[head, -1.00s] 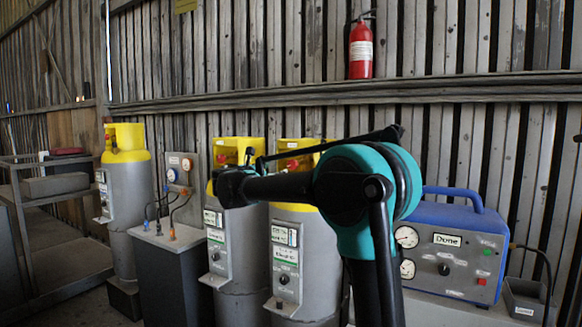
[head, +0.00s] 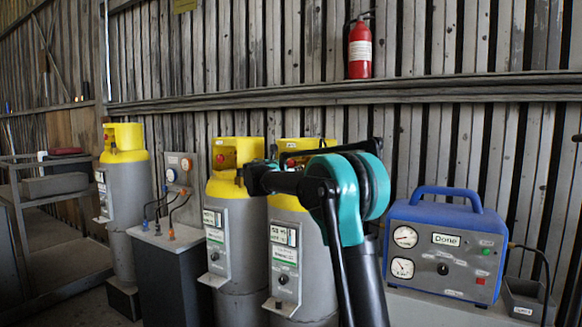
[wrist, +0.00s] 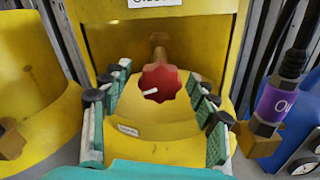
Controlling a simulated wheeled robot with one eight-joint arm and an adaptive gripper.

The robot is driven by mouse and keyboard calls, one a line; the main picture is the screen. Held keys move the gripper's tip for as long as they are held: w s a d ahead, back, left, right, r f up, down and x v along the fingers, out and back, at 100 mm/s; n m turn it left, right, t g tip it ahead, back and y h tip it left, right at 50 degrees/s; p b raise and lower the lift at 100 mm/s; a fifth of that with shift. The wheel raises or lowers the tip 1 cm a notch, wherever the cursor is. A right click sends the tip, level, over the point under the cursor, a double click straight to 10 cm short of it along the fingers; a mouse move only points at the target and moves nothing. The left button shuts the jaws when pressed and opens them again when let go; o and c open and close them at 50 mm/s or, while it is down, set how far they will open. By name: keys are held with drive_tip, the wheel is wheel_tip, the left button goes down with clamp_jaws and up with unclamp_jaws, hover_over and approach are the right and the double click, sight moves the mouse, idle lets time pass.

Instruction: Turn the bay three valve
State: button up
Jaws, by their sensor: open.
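A red lobed valve knob (wrist: 160,83) with a white pointer mark sits inside a yellow collar (wrist: 214,40) in the wrist view. The pointer aims left and slightly down. My gripper (wrist: 157,88) is open, with one teal-and-grey finger on each side below the knob. Its fingertips reach to about the knob's sides, and I see gaps between them and it. In the head view, the rightmost grey cylinder (head: 283,262) with a yellow collar (head: 318,146) stands behind my arm. My gripper cannot be made out there. The bay number is not readable.
A second cylinder (head: 222,190) stands close on the left, and another (head: 125,200) farther left. A blue unit (head: 432,220) reading "Done" sits at right. In the wrist view, a purple-banded fitting (wrist: 277,103) with a hose is right of the collar.

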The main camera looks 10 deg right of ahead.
drive_tip(key=shift+c, duration=0.2)
drive_tip(key=c, duration=1.2)
drive_tip(key=shift+o, duration=0.2)
drive_tip(key=shift+m, duration=0.3)
drive_tip(key=m, duration=0.4)
drive_tip(key=shift+m, duration=0.3)
drive_tip(key=m, duration=1.6)
drive_tip(key=shift+m, duration=0.3)
